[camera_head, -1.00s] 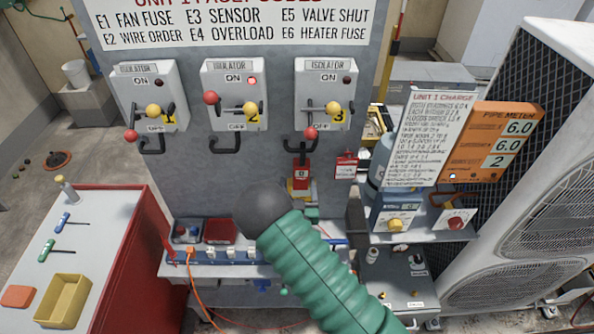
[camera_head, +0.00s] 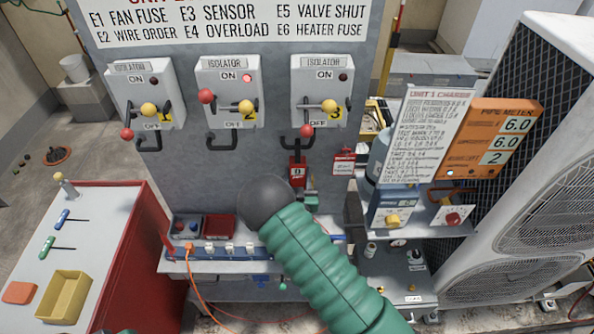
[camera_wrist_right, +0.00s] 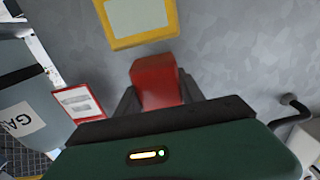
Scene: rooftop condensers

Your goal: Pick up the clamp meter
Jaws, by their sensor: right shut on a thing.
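The clamp meter appears to be the red body (camera_head: 298,172) with a small pale display, below the third isolator. In the right wrist view its red end (camera_wrist_right: 156,80) sits between dark fingers. My right gripper (camera_wrist_right: 159,90) is shut on it. In the head view this gripper (camera_head: 312,199) is partly hidden behind my green right arm. The lower part of the meter is hidden there too. My left gripper is not in view.
Three isolators (camera_head: 228,92) with levers and black hooks are on the grey panel. A red tag (camera_head: 344,161) hangs right of the meter. A yellow-framed pane (camera_wrist_right: 140,20) is close by. A shelf with sockets (camera_head: 210,262) is below. A red cabinet (camera_head: 140,260) stands left.

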